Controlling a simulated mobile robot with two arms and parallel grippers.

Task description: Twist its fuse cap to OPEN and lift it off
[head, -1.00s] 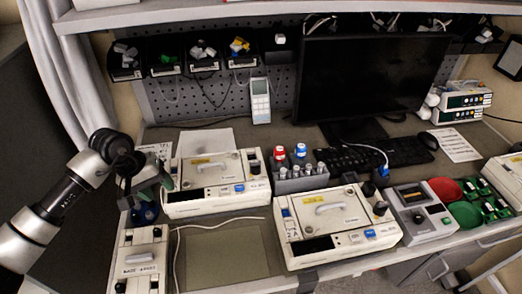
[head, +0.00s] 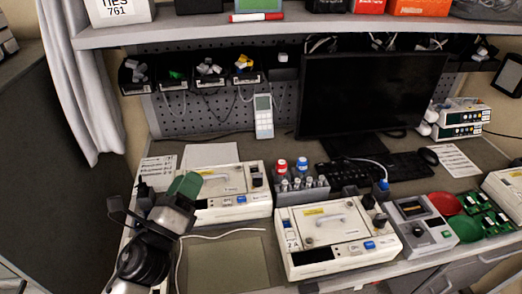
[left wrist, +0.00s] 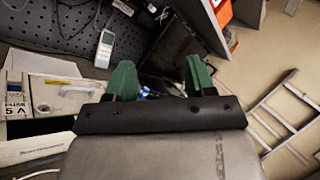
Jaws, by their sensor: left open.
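I cannot tell which knob is the fuse cap. My left gripper (head: 186,186) has green fingers, apart and empty in the left wrist view (left wrist: 160,80), over the back pump's left end. My right gripper is out of view.
A grey rack of small bottles (head: 300,190) stands between the pumps. A monitor (head: 370,95) and keyboard (head: 385,170) are behind. A grey tester (head: 425,225) and red and green bowls are at right. A flat mat (head: 228,265) lies clear in front.

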